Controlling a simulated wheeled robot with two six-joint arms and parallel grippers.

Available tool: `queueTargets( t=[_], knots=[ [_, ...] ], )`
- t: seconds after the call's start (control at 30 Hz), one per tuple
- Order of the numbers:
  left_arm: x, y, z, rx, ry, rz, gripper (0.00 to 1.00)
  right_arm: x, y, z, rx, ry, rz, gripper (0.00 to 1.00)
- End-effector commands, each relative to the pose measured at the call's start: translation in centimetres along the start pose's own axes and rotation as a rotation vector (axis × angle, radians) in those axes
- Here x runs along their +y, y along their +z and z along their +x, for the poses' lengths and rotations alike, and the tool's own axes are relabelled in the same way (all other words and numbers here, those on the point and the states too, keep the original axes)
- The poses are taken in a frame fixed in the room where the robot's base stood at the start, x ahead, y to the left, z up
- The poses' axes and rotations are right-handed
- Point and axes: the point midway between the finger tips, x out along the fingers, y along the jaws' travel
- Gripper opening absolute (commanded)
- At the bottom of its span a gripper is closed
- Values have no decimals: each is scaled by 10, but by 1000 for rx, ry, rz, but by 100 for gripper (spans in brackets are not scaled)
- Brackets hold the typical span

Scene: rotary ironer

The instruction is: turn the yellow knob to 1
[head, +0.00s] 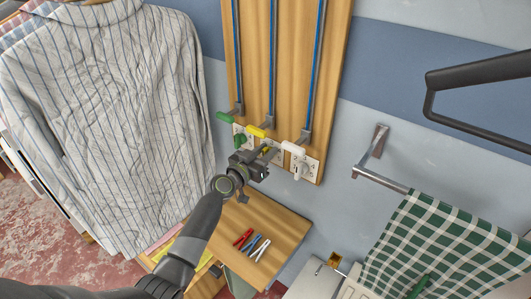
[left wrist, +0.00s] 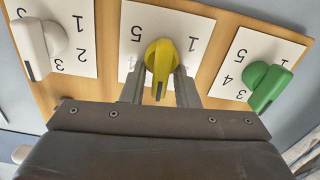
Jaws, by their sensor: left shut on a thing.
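The yellow knob (left wrist: 160,58) sits on a white number plate (left wrist: 128,62) in the left wrist view, where the digits appear upside down. Its pointer end, with a black line, points down in that picture, away from the 1 at upper right and the 5 at upper left. The plate's other digits are hidden. My left gripper (left wrist: 160,90) has one finger on each side of the knob and is shut on it. In the head view my left gripper (head: 268,152) is at the middle plate and mostly covers the knob. My right gripper is not in view.
A green knob (left wrist: 268,86) and a white knob (left wrist: 38,42) flank the yellow one closely.

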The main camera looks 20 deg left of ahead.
Motion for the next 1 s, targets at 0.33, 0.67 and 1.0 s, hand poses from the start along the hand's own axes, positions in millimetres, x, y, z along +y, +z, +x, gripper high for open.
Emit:
queueTargets(
  t=[0.33, 0.67, 1.0],
  knots=[
    [-5, 5, -1, -5, 0, -268, 5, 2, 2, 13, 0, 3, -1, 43],
    [-10, 8, -1, -8, -1, -581, 5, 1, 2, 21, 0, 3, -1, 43],
    [-13, 12, -1, -9, -3, -906, 5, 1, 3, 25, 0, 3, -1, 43]
  ],
)
